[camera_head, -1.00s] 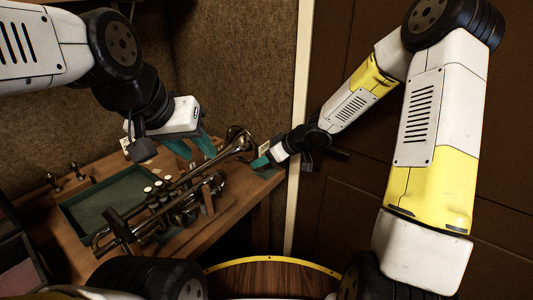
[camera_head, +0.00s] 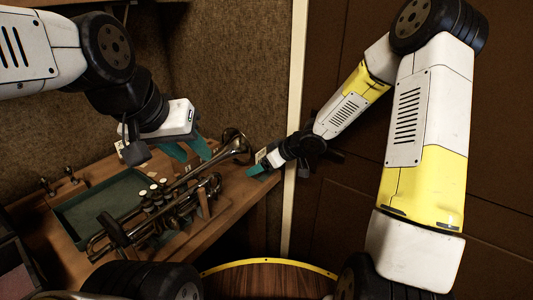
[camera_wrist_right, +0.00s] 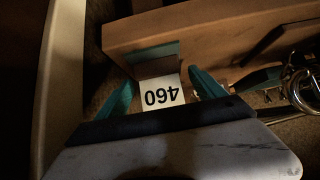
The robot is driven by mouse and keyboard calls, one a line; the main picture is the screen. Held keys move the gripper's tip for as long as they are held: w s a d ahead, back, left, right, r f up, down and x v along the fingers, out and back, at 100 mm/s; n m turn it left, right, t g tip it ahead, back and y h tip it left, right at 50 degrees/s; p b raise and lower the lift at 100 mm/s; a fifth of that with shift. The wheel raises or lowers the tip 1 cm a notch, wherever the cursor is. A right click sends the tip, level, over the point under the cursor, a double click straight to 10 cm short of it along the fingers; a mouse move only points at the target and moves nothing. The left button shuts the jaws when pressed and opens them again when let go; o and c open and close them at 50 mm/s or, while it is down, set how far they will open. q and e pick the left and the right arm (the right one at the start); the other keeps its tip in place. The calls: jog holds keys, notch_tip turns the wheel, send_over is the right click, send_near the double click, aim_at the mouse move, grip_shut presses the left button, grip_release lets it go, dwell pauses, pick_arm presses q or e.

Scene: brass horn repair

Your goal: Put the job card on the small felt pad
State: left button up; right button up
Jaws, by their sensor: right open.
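A white job card (camera_wrist_right: 160,92) printed "460", upside down in the right wrist view, sits between the two teal fingers of my right gripper (camera_wrist_right: 162,92). The fingers are open, with room beside the card. A small white card also shows in the head view (camera_head: 260,155), by my right gripper (camera_head: 262,166) at the bench's right end. A teal patch (camera_wrist_right: 158,50) lies just beyond the card; I cannot tell if it is the small felt pad. My left gripper (camera_head: 186,150) is open and empty above the bench, behind the horn.
A brass horn (camera_head: 170,205) lies across the bench (camera_head: 232,205), its bell near my right gripper. A green-lined tray (camera_head: 85,212) is at the left. Another small card (camera_head: 121,147) stands behind my left gripper. A pale door frame (camera_head: 291,190) is just right of the bench.

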jog(key=v, duration=1.2)
